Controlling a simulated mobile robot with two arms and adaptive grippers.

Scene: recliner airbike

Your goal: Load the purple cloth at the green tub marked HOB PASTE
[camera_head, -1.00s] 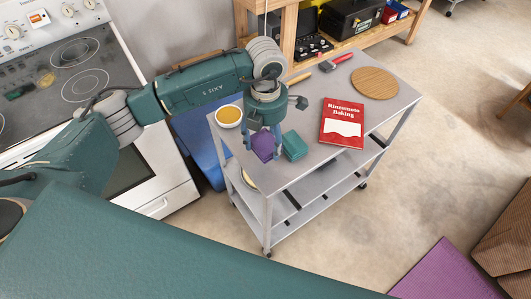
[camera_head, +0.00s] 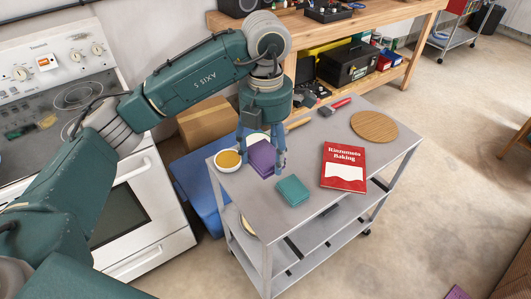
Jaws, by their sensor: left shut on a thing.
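The purple cloth (camera_head: 262,160) is a folded square above the back left of the grey cart's top. My left gripper (camera_head: 261,155) is shut on it, with one blue-grey finger at each side. The cloth appears raised off the cart top, beside a bowl, though the exact gap is hard to tell. I cannot make out a green tub marked HOB PASTE; a small dark green item (camera_head: 18,131) on the stove is too small to identify. My right gripper is not in view.
A white stove (camera_head: 150,236) stands left. A blue bin (camera_head: 197,186) stands between them.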

